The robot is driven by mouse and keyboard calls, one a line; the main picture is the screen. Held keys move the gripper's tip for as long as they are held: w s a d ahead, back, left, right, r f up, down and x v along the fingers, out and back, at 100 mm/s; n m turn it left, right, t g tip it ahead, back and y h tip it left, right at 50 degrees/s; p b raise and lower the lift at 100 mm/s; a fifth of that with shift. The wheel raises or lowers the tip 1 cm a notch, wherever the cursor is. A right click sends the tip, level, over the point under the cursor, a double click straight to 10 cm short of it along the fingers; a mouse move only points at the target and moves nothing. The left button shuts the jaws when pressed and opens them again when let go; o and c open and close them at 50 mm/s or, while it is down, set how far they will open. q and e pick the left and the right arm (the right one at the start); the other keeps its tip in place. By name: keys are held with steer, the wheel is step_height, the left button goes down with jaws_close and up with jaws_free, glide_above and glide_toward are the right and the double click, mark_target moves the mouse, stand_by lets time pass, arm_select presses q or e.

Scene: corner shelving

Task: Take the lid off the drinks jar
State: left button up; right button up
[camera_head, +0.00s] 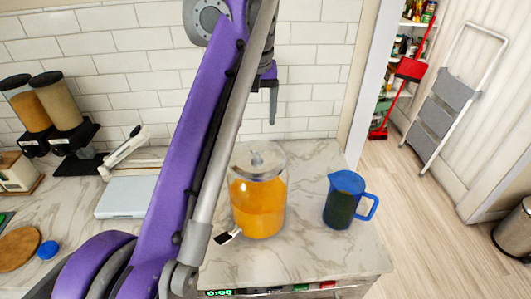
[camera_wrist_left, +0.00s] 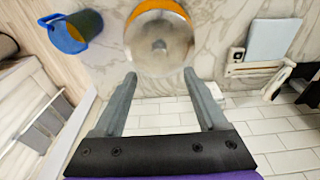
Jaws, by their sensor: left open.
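The drinks jar (camera_head: 258,208) stands upright on the marble counter, filled with orange liquid. Its silvery lid (camera_head: 257,160) with a round knob is on top. In the left wrist view the lid (camera_wrist_left: 158,55) is seen from above, with the jar's orange body (camera_wrist_left: 155,6) at the top edge. My left gripper (camera_head: 272,112) is above and behind the jar, near the tiled wall, fingers down. In the left wrist view the gripper (camera_wrist_left: 160,74) is open and empty, its fingertips apart from the lid's knob. My purple arm hides part of the counter left of the jar. My right gripper is not in view.
A blue jug (camera_head: 345,200) with dark contents stands right of the jar. A pale board (camera_head: 127,196), a wooden disc (camera_head: 18,248) and dispensers (camera_head: 62,105) are to the left. A stepladder (camera_head: 450,95) and a bin (camera_head: 515,228) are at the right.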

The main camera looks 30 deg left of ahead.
arm_select(q)
glide_above(257, 147)
steer(key=s, duration=0.2)
steer(key=f, duration=0.4)
steer(key=shift+d+f+b, duration=0.1)
steer(key=shift+d+b, duration=0.2)
steer(key=shift+d, duration=0.05)
steer(key=f, duration=0.1)
steer(key=w+f, duration=0.1)
steer(key=f, duration=0.2)
steer(key=shift+w+a+f, duration=0.3)
steer(key=shift+w, duration=0.05)
steer(key=shift+f, duration=0.4)
jaws_close()
